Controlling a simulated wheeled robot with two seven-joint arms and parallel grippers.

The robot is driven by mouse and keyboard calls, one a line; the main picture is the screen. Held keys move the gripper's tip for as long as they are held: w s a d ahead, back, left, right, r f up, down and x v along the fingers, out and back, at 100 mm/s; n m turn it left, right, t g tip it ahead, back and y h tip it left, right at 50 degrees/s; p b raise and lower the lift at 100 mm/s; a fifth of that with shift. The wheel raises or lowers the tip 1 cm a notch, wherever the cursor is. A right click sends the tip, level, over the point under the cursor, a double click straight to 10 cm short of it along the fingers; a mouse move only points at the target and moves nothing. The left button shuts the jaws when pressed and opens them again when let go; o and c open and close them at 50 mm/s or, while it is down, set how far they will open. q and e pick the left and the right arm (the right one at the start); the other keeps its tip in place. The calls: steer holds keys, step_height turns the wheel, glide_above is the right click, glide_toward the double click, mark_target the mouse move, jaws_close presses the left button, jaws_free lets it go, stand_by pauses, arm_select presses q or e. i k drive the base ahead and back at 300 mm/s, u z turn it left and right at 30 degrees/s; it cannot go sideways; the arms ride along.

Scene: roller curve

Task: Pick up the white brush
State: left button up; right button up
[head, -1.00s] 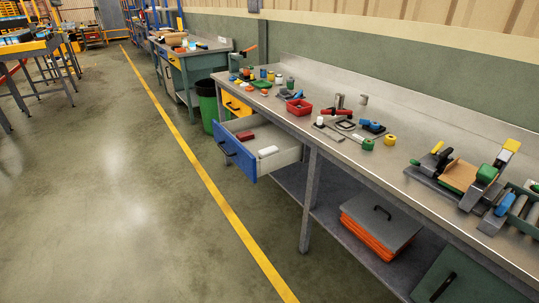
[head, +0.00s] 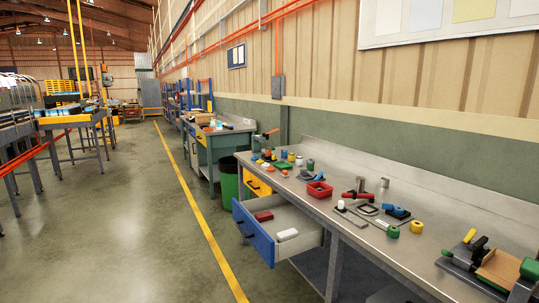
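A white, rounded oblong object (head: 287,235), likely the white brush, lies in the open blue-fronted drawer (head: 262,240) under the workbench. Bristles cannot be made out at this size. A dark red object (head: 263,216) lies in the same drawer, apart from the white one and nearer its left side. Neither of my grippers is in view, and nothing is seen touching the white object.
The metal workbench (head: 405,259) holds a red bin (head: 319,190), a red-handled tool (head: 357,194), a green roll (head: 393,231) and other small items. A green waste bin (head: 228,184) stands beyond the drawer.

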mark_target(291, 234)
steer(key=u, duration=0.4)
steer(key=k, duration=1.05)
steer(key=u, duration=0.9)
steer(key=i, duration=2.15)
steer(key=z, duration=0.5)
steer(key=i, duration=1.25)
steer(key=z, duration=1.75)
steer(key=i, duration=0.95)
steer(key=z, duration=0.95)
